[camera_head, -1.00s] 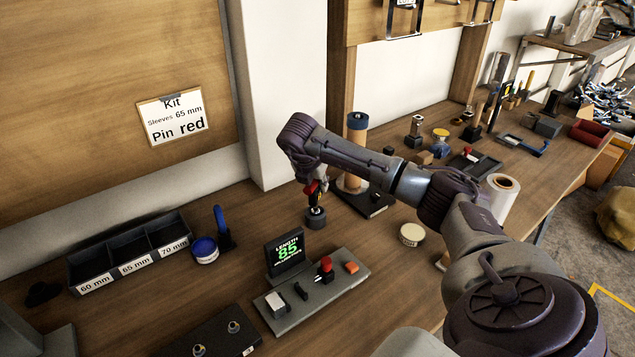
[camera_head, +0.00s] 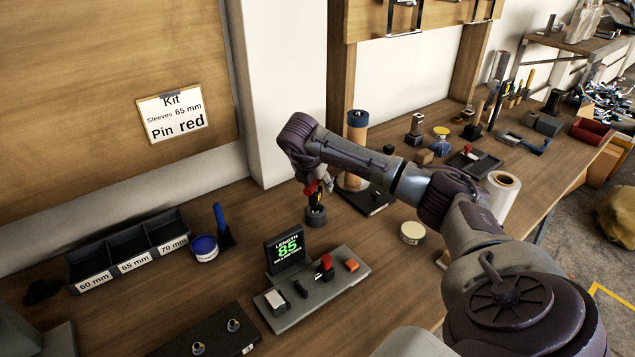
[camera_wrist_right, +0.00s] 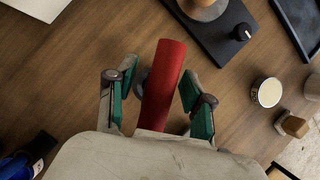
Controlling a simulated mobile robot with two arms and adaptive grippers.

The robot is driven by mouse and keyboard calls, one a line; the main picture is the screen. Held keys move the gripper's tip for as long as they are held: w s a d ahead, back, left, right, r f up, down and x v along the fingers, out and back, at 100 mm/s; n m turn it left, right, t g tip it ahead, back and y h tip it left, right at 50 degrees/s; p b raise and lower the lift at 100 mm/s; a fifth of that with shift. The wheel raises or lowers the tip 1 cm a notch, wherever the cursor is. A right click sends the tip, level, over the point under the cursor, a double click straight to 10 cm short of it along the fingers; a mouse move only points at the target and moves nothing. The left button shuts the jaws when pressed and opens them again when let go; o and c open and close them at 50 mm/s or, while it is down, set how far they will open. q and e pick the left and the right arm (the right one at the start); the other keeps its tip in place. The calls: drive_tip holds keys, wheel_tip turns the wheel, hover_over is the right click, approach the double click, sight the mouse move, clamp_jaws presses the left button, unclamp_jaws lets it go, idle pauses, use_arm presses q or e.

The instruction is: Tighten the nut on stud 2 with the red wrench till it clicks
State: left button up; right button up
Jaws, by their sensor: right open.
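The red wrench (camera_head: 312,187) stands upright in a small dark round holder (camera_head: 316,216) on the bench; its lower part is dark. In the wrist view its red handle (camera_wrist_right: 163,84) lies between my right gripper's green-padded fingers (camera_wrist_right: 159,80), with gaps on both sides. My right gripper (camera_head: 319,186) is open around the handle. A dark plate (camera_head: 218,343) at the bottom of the head view carries studs, two showing, a nearer one (camera_head: 198,348) and a farther one (camera_head: 233,325). Which is stud 2 cannot be read. My left gripper is not in view.
A grey fixture (camera_head: 318,295) with a length display (camera_head: 289,248) stands between holder and front edge. A sleeve tray (camera_head: 130,262), a blue tin (camera_head: 204,248) and a blue-handled tool (camera_head: 222,225) are to the left. A dark base with a knob (camera_head: 372,203) is close right of the holder.

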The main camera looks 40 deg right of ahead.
drive_tip(key=shift+f, duration=0.1)
drive_tip(key=v, duration=1.2)
drive_tip(key=shift+r, duration=0.2)
